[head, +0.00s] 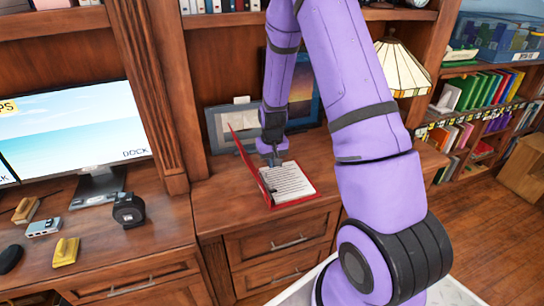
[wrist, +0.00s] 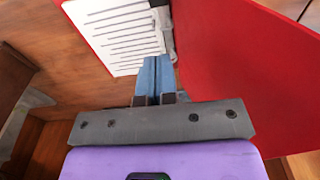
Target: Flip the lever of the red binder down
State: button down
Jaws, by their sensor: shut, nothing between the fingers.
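The red binder (head: 240,152) lies open on the wooden desk in the head view, its cover standing up on the left. White printed pages (head: 287,182) lie in it. In the wrist view the red cover (wrist: 245,75) fills the right side and the pages (wrist: 112,32) are at the upper left. A grey metal ring mechanism (wrist: 166,30) runs along the spine between them; I cannot make out its lever clearly. My gripper (wrist: 155,66) is shut and empty, its blue fingertips at the lower end of the mechanism. It also shows over the binder in the head view (head: 273,160).
A grey picture frame (head: 218,128) stands behind the binder and a stained-glass lamp (head: 400,68) to the right. A monitor (head: 75,130) and a black tape-like object (head: 128,210) are on the left desk.

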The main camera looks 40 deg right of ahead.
aim_at(274, 190)
jog(key=f, duration=0.5)
jog(key=s+f, duration=0.1)
jog(key=f, duration=0.1)
jog(key=shift+s+a+f, duration=0.1)
jog(key=shift+a+f, duration=0.05)
jog(key=shift+a, duration=0.05)
jog(key=shift+s+f, duration=0.2)
jog(key=shift+f, duration=0.25)
jog(key=shift+s+a+f, duration=0.1)
jog(key=shift+f, duration=0.05)
jog(key=shift+s+a+f, duration=0.1)
jog(key=shift+s+f, duration=0.2)
jog(key=shift+s, duration=0.1)
jog(key=shift+r, duration=0.1)
